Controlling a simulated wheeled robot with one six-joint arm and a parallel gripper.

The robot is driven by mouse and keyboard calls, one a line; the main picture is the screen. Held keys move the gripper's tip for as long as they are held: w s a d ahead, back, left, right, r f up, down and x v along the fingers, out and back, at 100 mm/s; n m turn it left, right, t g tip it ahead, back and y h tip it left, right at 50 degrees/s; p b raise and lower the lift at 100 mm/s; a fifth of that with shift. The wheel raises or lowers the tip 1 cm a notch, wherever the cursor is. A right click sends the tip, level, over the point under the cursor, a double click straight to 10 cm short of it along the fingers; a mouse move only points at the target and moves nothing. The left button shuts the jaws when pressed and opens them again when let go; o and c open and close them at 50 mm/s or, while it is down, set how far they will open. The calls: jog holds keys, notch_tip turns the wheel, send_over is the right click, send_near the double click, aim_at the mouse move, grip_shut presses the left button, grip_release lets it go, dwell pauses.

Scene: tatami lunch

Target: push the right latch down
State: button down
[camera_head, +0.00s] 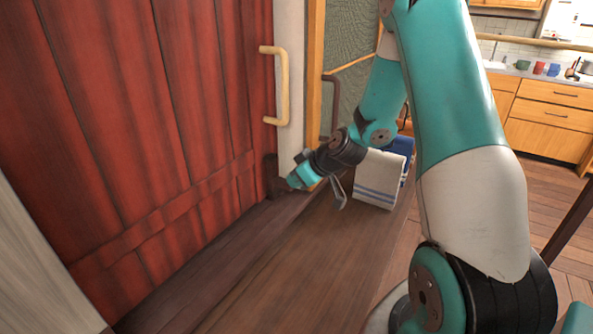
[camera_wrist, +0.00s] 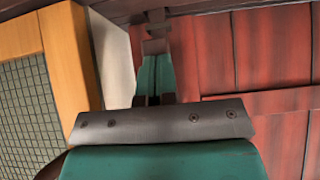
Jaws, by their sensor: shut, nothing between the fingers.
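A dark bracket (camera_head: 272,172), which looks like the right latch, sits low at the right edge of the red plank door (camera_head: 150,120). My gripper (camera_head: 297,180) is shut and empty, just right of this bracket in the head view. In the wrist view, my gripper (camera_wrist: 154,85) points at a dark fitting (camera_wrist: 156,30) by the door's edge, probably the same latch. The fingertips overlap it in the picture. I cannot tell whether they touch it. The latch's exact position is too small and partly hidden to tell.
A pale yellow handle (camera_head: 284,88) stands out from the door's edge above my gripper. A brown handle (camera_head: 331,105) is farther right. A striped towel (camera_head: 378,180) hangs behind my wrist.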

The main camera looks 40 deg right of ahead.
jog(key=shift+s+f, duration=0.1)
jog(key=w+r+p+v, duration=0.1)
jog(key=w+r+v, duration=0.1)
jog(key=v, duration=1.1)
jog(key=shift+a, duration=0.3)
jog(key=shift+w+a, duration=0.1)
jog(key=s+a+r+n+g+y, duration=0.15)
jog(key=s+a, duration=0.25)
jog(key=a, duration=0.4)
jog(key=s+a+r+g, duration=0.2)
jog(key=s+a+g, duration=0.1)
jog(key=a, duration=0.5)
jog(key=s+a+r+n+g+y, duration=0.15)
jog(key=s+a, duration=0.25)
jog(key=a, duration=0.4)
jog(key=s+a+g+h, duration=0.1)
jog(key=s+a+g, duration=0.1)
jog(key=s, duration=0.7)
jog(key=shift+a+r+h, duration=0.35)
jog(key=shift+a+h, duration=0.05)
jog(key=shift+a, duration=0.5)
